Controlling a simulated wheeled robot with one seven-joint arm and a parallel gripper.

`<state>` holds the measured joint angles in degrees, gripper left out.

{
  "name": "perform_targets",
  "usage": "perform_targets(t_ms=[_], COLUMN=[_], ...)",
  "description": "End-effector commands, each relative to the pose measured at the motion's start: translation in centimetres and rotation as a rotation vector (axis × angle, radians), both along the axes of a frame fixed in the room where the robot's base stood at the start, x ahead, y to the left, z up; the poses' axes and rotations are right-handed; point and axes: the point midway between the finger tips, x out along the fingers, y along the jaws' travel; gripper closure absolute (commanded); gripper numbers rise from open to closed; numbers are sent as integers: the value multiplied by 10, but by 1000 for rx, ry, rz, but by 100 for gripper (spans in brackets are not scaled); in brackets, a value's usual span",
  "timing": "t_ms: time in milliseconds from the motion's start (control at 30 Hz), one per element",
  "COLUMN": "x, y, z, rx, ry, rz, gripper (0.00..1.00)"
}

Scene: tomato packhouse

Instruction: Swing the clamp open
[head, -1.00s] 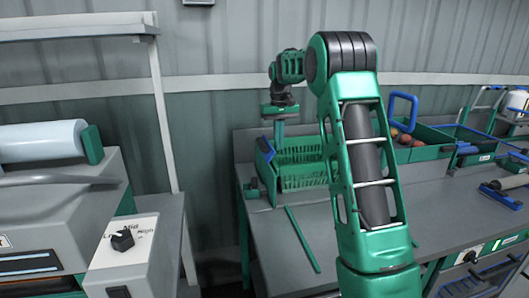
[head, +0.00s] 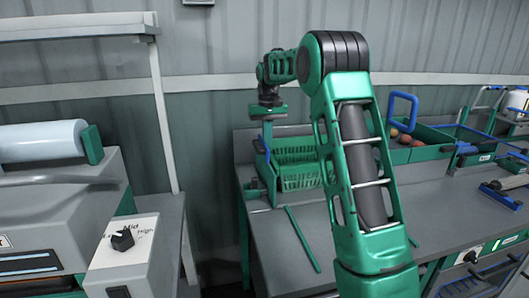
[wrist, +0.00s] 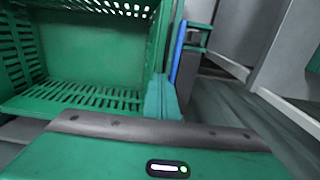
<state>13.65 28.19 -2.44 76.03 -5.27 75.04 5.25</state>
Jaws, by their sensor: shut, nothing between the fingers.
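My gripper (head: 267,132) is shut and empty, pointing down at the left end of a green slatted crate on the bench. Its closed teal fingers (wrist: 163,98) show beside the crate's right wall in the wrist view. A blue bar (head: 260,148), seemingly the clamp's lever, stands at the crate's left end, close to the fingers. It also shows in the wrist view (wrist: 178,48), just beyond them. A small dark green fitting (head: 253,190), possibly the clamp's body, sits at the bench's left edge. Whether fingers and bar touch, I cannot tell.
The green crate (head: 300,183) looks empty. A thin green rod (head: 302,240) lies on the bench (head: 275,265). Green bins (head: 432,137) with red produce stand to the right. A grey machine (head: 60,225) with a dial stands left, across a gap from the bench.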

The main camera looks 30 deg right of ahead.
Motion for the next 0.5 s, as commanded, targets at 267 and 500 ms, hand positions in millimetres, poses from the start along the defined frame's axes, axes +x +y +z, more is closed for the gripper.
perform_targets(t_ms=[267,500], x=[4,6], y=[13,18], z=[0,5], rx=[1,3], ry=[0,-3], rz=[2,11], gripper=[100,100])
